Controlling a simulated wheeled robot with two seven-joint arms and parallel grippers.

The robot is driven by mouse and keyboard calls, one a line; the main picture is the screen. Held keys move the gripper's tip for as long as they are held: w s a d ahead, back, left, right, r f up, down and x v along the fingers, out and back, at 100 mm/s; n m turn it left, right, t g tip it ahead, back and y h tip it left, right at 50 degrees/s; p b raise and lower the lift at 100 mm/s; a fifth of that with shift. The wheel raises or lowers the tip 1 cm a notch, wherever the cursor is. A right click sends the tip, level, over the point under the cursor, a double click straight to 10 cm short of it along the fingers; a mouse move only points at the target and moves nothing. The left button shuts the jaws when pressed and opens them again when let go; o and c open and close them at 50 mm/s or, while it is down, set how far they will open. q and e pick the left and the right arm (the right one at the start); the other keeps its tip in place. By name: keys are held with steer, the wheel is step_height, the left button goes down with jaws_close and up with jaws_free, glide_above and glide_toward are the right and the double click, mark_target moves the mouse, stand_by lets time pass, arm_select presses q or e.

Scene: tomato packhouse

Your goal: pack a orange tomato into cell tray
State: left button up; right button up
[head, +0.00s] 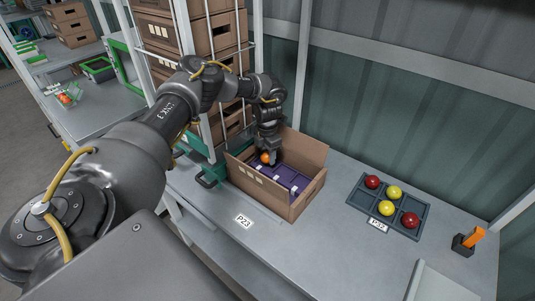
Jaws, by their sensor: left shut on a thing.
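My left gripper (271,157) points down inside an open cardboard box and is shut on an orange tomato (265,158). The tomato is at the far left part of the box, above or against a purple insert (291,182); I cannot tell whether it touches. A dark cell tray (357,202) lies on the table to the right of the box. It holds a red tomato (372,181) and a yellow tomato (394,192) at the back, and a yellow tomato (386,208) and a red one (410,219) nearer the front. Some of its cells are empty. My right gripper is not in view.
The cardboard box (303,203) has raised walls and an upright back flap. A rack of stacked boxes (217,33) stands behind it. A small dark holder with an orange item (474,237) is at the right. The table between box and tray is clear.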

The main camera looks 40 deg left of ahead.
arm_select(q)
steer(key=o, duration=0.8)
steer(key=c, duration=0.3)
steer(key=shift+r+p, duration=0.9)
steer(key=shift+r, duration=0.05)
steer(key=shift+r+p, duration=1.85)
steer(key=shift+r, duration=0.2)
